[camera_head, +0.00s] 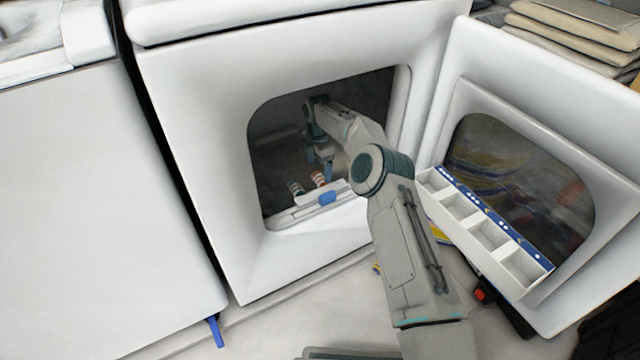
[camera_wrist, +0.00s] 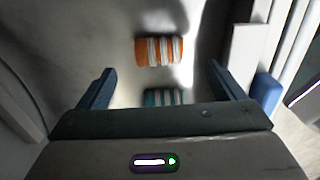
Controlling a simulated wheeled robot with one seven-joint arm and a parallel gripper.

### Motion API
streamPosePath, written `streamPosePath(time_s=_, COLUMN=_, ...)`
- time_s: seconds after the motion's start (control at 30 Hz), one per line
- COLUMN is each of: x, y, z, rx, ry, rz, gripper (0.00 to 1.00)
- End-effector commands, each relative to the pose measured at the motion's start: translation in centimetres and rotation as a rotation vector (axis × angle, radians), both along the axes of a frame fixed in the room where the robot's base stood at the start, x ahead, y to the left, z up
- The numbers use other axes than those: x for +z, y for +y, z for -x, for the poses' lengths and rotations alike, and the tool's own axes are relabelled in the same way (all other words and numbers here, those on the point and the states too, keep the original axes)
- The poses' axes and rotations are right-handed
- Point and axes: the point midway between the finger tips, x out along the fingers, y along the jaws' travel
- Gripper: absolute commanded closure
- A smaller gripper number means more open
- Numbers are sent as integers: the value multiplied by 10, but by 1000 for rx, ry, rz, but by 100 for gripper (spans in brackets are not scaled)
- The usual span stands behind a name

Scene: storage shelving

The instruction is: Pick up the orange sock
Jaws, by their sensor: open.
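The orange sock (camera_wrist: 159,51), striped with white and grey, lies on the floor of the front-loading machine's drum. In the wrist view it is ahead of my gripper (camera_wrist: 162,84), roughly centred between the two blue fingers and apart from them. In the head view the orange sock (camera_head: 318,179) lies just inside the door opening. A teal striped sock (camera_wrist: 163,97) lies closer to my gripper base, partly hidden by it; it also shows in the head view (camera_head: 295,188). My gripper (camera_head: 318,160) is open and empty inside the drum.
The white machine (camera_head: 190,110) surrounds my arm with its opening rim. Its door (camera_head: 550,110) stands open at the right. A white compartment tray (camera_head: 485,235) sits by the door. A white ledge with a blue part (camera_head: 328,197) lies at the opening's lower edge.

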Motion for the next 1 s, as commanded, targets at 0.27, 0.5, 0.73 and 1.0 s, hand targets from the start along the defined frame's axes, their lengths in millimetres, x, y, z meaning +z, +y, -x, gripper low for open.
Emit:
streamPosePath(time_s=0.27, x=-31, y=3, z=2, rx=2, ry=1, rz=-1, gripper=11)
streamPosePath(time_s=0.5, x=-50, y=3, z=2, rx=0, ry=-1, rz=-1, gripper=11)
streamPosePath(time_s=0.73, x=-49, y=3, z=2, rx=1, ry=-1, rz=-1, gripper=25)
streamPosePath(time_s=1.0, x=-49, y=3, z=2, rx=1, ry=0, rz=0, gripper=59)
